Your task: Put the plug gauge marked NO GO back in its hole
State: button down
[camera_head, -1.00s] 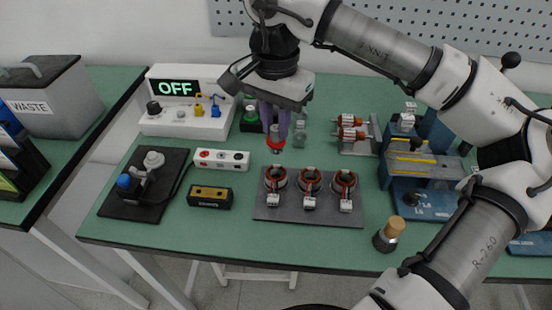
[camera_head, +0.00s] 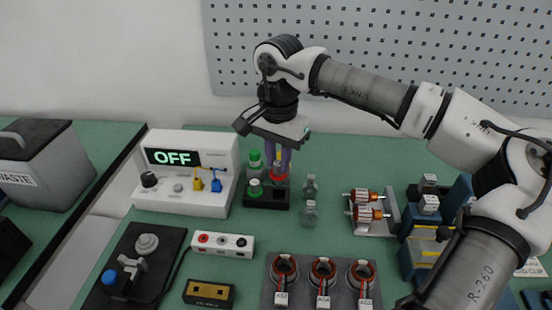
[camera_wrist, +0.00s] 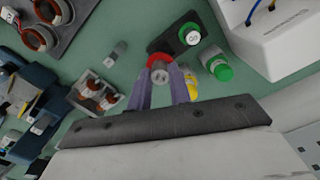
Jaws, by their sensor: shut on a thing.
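My gripper (camera_head: 279,164) is shut on a plug gauge with a red collar (camera_head: 279,177). Its marking cannot be read. The gauge points down, and in the head view its lower end appears over the right part of a small black block (camera_head: 265,203). I cannot tell whether it is above the block or in a hole. A green-collared gauge (camera_head: 254,188) stands in the block's left part. In the wrist view the red-collared gauge (camera_wrist: 158,72) is between my fingers, with the block (camera_wrist: 165,40) beyond it and the green-collared gauge (camera_wrist: 192,36) in it.
A green-capped bottle (camera_head: 255,160) stands behind the block, and a yellow thing (camera_wrist: 192,86) is close beside my fingers. The tester reading OFF (camera_head: 190,180) is close on the left. A tray of stators (camera_head: 323,290) is in front.

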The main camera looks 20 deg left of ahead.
aim_at(278, 179)
jog(key=shift+w+a+f, duration=0.1)
jog(key=shift+w+a, duration=0.1)
jog(key=shift+w, duration=0.45)
jog(key=shift+f, duration=0.15)
jog(key=shift+f+b, duration=1.4)
jog(key=shift+f, duration=0.4)
jog(key=shift+f+b, duration=0.6)
jog(key=shift+f, duration=0.2)
jog(key=shift+f, duration=0.35)
jog(key=shift+f+b, duration=0.1)
jog(key=shift+b, duration=0.2)
jog(key=shift+f+b, duration=0.3)
jog(key=shift+f, duration=0.05)
